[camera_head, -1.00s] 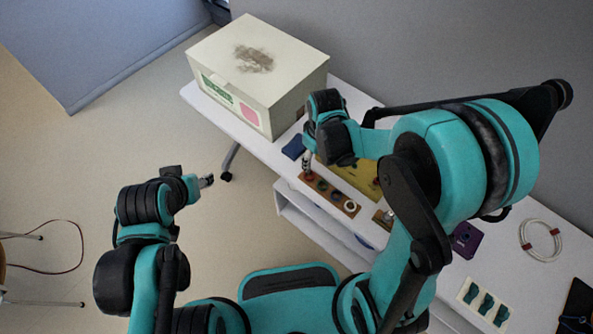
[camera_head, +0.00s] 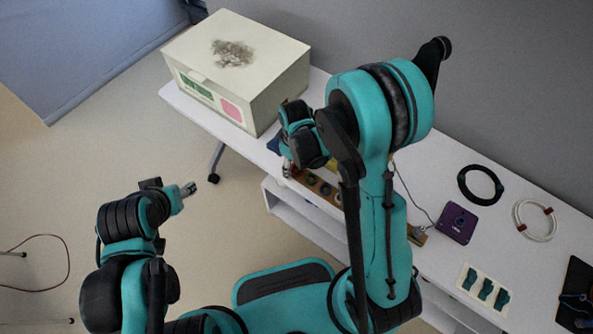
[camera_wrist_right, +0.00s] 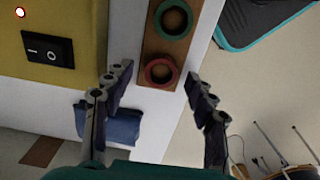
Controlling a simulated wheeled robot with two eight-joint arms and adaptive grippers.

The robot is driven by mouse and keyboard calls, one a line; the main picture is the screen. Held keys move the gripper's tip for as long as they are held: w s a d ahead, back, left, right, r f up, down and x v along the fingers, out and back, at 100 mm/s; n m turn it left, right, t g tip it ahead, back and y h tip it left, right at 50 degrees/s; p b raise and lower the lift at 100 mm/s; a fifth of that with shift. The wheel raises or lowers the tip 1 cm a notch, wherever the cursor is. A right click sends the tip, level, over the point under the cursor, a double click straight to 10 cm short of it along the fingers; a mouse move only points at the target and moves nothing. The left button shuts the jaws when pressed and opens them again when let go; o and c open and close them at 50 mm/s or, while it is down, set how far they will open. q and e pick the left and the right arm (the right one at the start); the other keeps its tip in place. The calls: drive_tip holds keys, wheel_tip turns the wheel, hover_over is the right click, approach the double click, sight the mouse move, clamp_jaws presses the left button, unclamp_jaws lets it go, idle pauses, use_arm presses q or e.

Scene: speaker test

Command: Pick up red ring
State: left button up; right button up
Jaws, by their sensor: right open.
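The red ring (camera_wrist_right: 148,73) sits on a brown strip (camera_wrist_right: 160,47) in the right wrist view, beside a green ring (camera_wrist_right: 158,20). My right gripper (camera_wrist_right: 158,72) is open, with its fingers on either side of the red ring in the picture. Nothing is between the fingers that I can tell is touched; the height gap is unclear.
A yellow box with a black switch (camera_wrist_right: 47,48) and a blue cloth (camera_wrist_right: 108,124) lie close to the left finger. A large cream box (camera_head: 270,85) stands at the table's left end. A black cable loop (camera_head: 480,185), white cable loop (camera_head: 535,220) and purple device (camera_head: 457,223) lie right.

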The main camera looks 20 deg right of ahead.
drive_tip(key=shift+r, duration=0.1)
drive_tip(key=c, duration=0.8)
drive_tip(key=shift+r, duration=0.1)
